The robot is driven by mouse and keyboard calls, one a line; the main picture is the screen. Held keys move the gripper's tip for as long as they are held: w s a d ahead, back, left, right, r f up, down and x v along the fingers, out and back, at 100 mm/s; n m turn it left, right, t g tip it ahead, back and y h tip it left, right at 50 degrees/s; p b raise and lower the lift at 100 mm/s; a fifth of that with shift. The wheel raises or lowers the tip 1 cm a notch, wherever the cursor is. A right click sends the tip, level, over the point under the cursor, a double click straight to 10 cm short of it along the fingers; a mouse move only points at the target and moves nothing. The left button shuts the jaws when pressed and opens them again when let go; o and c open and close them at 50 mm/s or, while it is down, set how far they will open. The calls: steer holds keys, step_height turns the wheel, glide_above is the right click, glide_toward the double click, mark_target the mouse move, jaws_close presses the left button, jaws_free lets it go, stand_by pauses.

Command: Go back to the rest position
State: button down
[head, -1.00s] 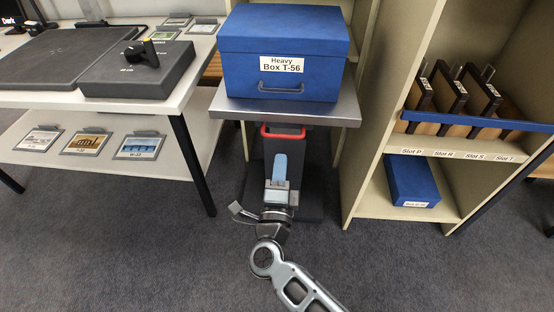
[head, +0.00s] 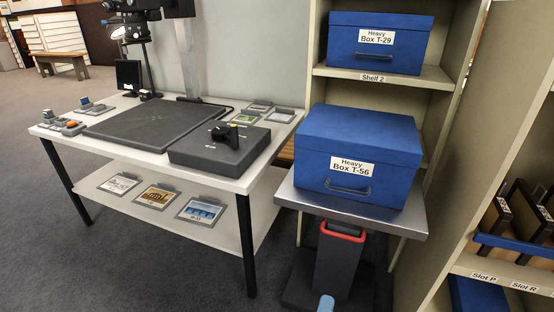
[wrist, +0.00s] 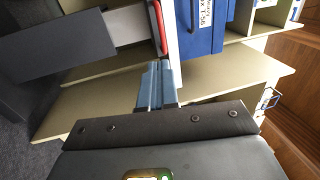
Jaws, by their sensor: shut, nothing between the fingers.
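My gripper (wrist: 156,72) is shut and empty in the wrist view, its pale blue fingers together. In the head view only a blue tip of my gripper (head: 326,304) shows at the bottom edge, in front of the dark lift column (head: 339,270). The column has a red handle (head: 343,231), which also shows in the wrist view (wrist: 159,28) just beyond the fingers. I cannot tell the gap between them. Blue Box T-56 (head: 358,145) sits on the lift's metal top (head: 400,223); part of it shows in the wrist view (wrist: 204,28).
A white table (head: 262,158) with a grey pad and a grey block stands left. Box T-29 (head: 379,44) sits on Shelf 2 (head: 400,78) behind. A slotted shelf (head: 488,270) stands right. Carpet (head: 150,285) is open at lower left.

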steer(key=s+d+r+n+g+y, duration=0.1)
steer(key=s+d+r+n+y, duration=0.3)
steer(key=s+n, duration=0.55)
steer(key=s+d+r+n+g+y, duration=0.15)
steer(key=s+r+n, duration=0.45)
steer(key=s, duration=0.7)
steer(key=s+d+r+n+g+y, duration=0.1)
steer(key=s+d+r+n+y, duration=0.3)
steer(key=s+n, duration=0.55)
step_height(320, 180, up, 26)
steer(key=s+m+p, duration=0.1)
steer(key=m+p, duration=0.1)
steer(key=p, duration=2.3)
steer(key=shift+f+h, duration=0.15)
steer(key=shift+h, duration=0.2)
steer(key=shift+s+a, duration=0.1)
